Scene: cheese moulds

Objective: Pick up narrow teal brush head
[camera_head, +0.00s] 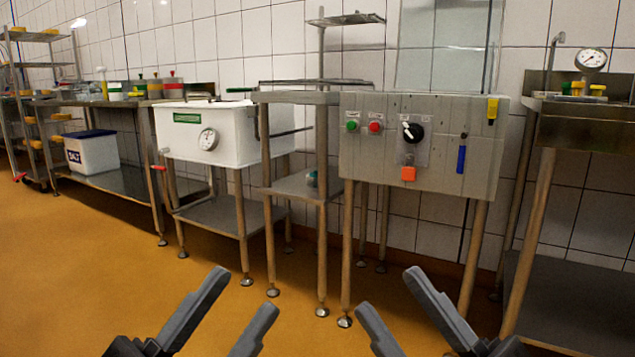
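A small teal object (311,179), which may be the narrow teal brush head, rests on the lower shelf (290,186) of the narrow steel stand in the middle. It is too small to make out its exact shape. My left gripper (246,290) is open and empty at the bottom of the view, left of centre. My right gripper (389,290) is open and empty at the bottom, right of centre. Both grippers are well apart from the teal object.
A white vat (235,135) stands left of the narrow stand. A grey control box (350,165) on legs stands close on its right. The stand's top (295,97) lies above the lower shelf. The orange floor (120,270) in front is clear.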

